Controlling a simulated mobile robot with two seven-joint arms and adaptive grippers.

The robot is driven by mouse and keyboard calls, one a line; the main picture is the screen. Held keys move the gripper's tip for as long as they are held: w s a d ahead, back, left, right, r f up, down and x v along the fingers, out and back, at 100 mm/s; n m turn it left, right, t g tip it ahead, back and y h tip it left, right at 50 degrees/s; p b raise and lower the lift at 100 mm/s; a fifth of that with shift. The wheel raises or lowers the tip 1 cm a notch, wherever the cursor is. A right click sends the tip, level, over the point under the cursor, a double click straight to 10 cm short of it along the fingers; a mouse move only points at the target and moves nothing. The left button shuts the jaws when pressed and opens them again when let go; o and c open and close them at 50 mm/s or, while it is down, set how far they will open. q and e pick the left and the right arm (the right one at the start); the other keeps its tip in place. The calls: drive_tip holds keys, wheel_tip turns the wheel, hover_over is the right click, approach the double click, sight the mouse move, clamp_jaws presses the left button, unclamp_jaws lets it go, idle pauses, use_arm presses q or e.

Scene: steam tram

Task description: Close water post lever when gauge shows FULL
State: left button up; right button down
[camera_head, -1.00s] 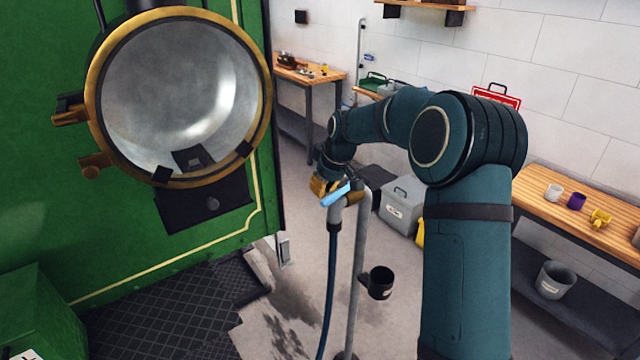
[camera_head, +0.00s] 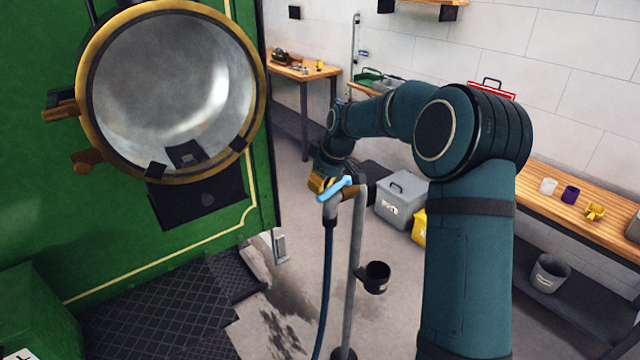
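The water post (camera_head: 355,265) is a grey upright pipe with a blue hose (camera_head: 327,290) hanging from its head. Its light-blue lever (camera_head: 337,188) lies across the top, tilted up to the right. My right gripper (camera_head: 326,185) is at the lever, its yellow-orange fingertips beside or around the lever's left part; the wrist hides much of it, and I cannot tell whether it grips. My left gripper is out of view. No gauge with a readable FULL mark shows; the big round brass-rimmed glass (camera_head: 172,95) on the green tram shows no needle or writing.
A black cup (camera_head: 376,277) is fixed low on the post. Grey (camera_head: 401,200) and yellow (camera_head: 419,227) bins stand behind my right arm. A wooden bench (camera_head: 540,190) with cups runs along the right wall. A black grated step (camera_head: 150,310) lies below the tram.

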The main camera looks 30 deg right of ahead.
drive_tip(key=shift+s, duration=0.1)
drive_tip(key=shift+s+d+n+g+y+b, duration=0.15)
drive_tip(key=shift+s+n+y+b, duration=0.1)
drive_tip(key=shift+s+n, duration=0.4)
drive_tip(key=shift+s+d+n+g+y+b, duration=0.2)
drive_tip(key=shift+s+n, duration=0.25)
drive_tip(key=shift+n, duration=0.4)
drive_tip(key=s+n, duration=0.1)
drive_tip(key=s+d+n+g+y, duration=0.1)
drive_tip(key=n, duration=0.1)
drive_tip(key=shift+s+n, duration=0.15)
drive_tip(key=shift+n, duration=0.15)
drive_tip(key=s+d+n+p, duration=0.1)
drive_tip(key=n, duration=0.1)
drive_tip(key=s+d+n+g+p, duration=0.1)
drive_tip(key=d+n, duration=0.1)
drive_tip(key=s+d+n+g+p, duration=0.1)
drive_tip(key=n, duration=0.2)
drive_tip(key=shift+s+d+y, duration=0.15)
drive_tip(key=shift+d+y, duration=0.1)
drive_tip(key=shift+y, duration=0.1)
drive_tip(key=shift+d, duration=0.1)
